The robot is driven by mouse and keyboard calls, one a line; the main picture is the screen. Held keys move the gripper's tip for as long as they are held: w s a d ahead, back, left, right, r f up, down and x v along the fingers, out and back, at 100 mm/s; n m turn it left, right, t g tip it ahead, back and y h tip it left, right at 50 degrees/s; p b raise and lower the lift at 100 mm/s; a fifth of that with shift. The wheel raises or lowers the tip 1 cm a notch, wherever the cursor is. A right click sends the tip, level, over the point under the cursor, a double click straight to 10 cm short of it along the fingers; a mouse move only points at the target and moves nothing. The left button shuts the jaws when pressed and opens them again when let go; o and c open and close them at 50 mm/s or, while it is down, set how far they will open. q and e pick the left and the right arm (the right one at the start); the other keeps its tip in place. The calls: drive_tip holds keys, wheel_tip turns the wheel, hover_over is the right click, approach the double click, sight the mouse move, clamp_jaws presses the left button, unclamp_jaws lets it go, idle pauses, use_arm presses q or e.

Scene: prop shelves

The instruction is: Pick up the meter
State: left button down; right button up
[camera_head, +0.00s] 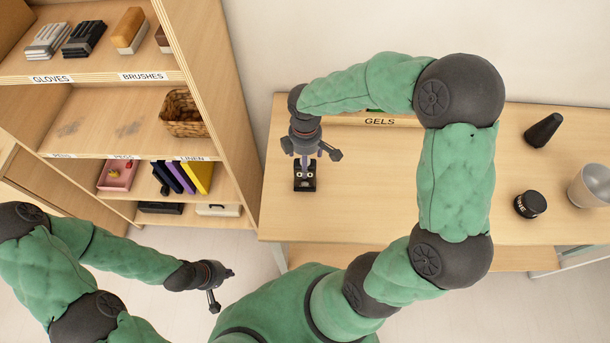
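The likely meter is a small black block (304,185) with two pale round marks on its face, near the left end of the wooden table. My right gripper (304,165) points down over it, its fingertips at or just above the far part of the block. The gripper and wrist hide that part, so I cannot tell whether the fingers touch or grip it. My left gripper (218,290) hangs low at the left, in front of the shelves and away from the table. It holds nothing visible, and its finger opening is unclear.
The table (330,220) also bears a black cone-like thing (543,130), a round black jar (530,204) and a grey cup (591,186) at the right. A GELS label (380,121) is behind. Shelves with a wicker basket (184,113) and a pink tray (117,175) stand left.

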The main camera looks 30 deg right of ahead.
wheel_tip(320, 180, down, 2)
drive_tip(key=shift+f, duration=0.25)
drive_tip(key=shift+r, duration=0.1)
drive_tip(key=c, duration=1.6)
clamp_jaws()
drive_tip(key=shift+r, duration=0.1)
